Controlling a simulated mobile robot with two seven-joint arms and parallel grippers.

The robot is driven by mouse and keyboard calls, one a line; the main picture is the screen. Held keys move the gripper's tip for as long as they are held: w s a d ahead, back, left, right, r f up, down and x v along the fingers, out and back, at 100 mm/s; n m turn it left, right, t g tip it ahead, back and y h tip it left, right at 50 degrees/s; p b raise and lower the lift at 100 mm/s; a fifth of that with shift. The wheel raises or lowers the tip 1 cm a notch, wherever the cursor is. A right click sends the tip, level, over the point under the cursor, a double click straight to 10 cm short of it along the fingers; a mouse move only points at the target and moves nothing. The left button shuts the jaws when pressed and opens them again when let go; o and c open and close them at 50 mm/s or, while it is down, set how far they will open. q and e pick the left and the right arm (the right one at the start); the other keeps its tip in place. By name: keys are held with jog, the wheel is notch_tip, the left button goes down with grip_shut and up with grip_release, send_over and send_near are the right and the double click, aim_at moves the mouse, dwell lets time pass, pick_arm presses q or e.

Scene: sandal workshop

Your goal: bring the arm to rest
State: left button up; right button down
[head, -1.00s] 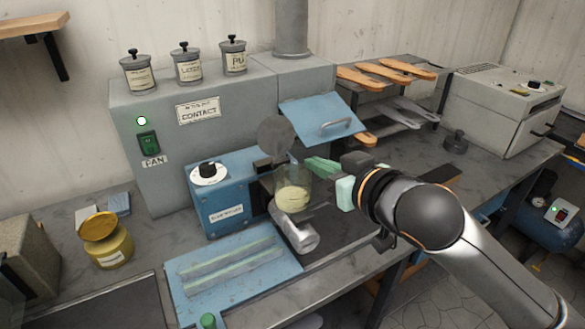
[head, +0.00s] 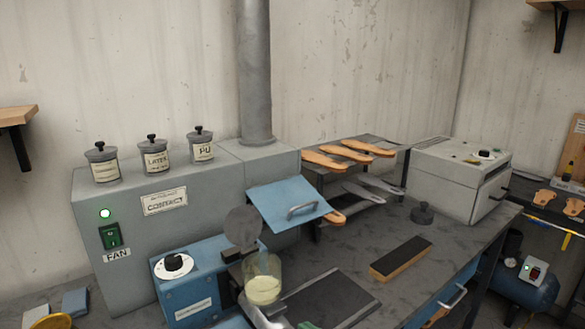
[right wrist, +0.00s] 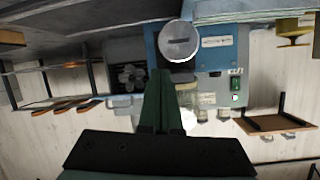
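My right gripper shows in the right wrist view (right wrist: 161,75) as two dark green fingers lying side by side with no clear gap, empty. In the head view only a small green fingertip (head: 308,325) shows at the bottom edge. The glass jar of pale yellow liquid (head: 263,289) stands upright at the blue glue unit (head: 197,297). In the right wrist view the scene is upside down, and the blue unit (right wrist: 212,65) lies beyond the fingers. My left gripper is in neither current view.
A wooden-backed sanding block (head: 400,257) and a dark mat (head: 330,300) lie on the grey bench. A raised blue lid (head: 287,207), a sandal-sole rack (head: 350,150) and a grey press (head: 459,180) stand behind. A grey fan housing (head: 150,230) stands left.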

jog(key=s+d+f+h, duration=0.1)
jog(key=s+d+f, duration=0.3)
jog(key=s+f, duration=0.3)
jog(key=s+d+f+m+g+h, duration=0.1)
jog(key=s+d+f, duration=0.4)
jog(key=f, duration=0.5)
jog(key=s+d+f+m+g+h, duration=0.1)
jog(key=s+d+f+h, duration=0.2)
jog(key=s+f, duration=0.6)
jog(key=shift+d+f, duration=0.15)
jog(key=shift+d, duration=0.7)
